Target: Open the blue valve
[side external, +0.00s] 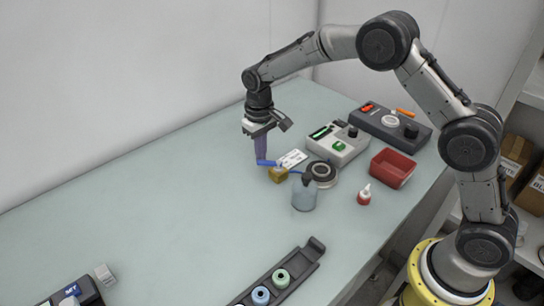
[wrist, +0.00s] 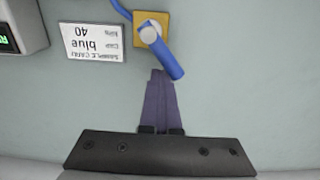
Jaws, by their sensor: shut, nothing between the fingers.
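The blue valve has a blue lever handle (side external: 266,163) on a small brass-yellow block (side external: 278,175). In the wrist view the blue lever (wrist: 166,60) slants down and right from a silver pivot (wrist: 150,33) on the yellow block (wrist: 140,17). My gripper (side external: 261,161) points down with its purple fingers closed together and empty. In the wrist view the fingertips (wrist: 160,73) are right beside the lever's free end. I cannot tell whether they touch it.
A sample card (wrist: 94,42) reading "blue" and "40" lies beside the valve. A grey-blue jar (side external: 304,196), round device (side external: 321,173), red bin (side external: 392,168), small bottle (side external: 364,195) and control boxes (side external: 338,146) stand to the right. A cap rack (side external: 306,260) is in front.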

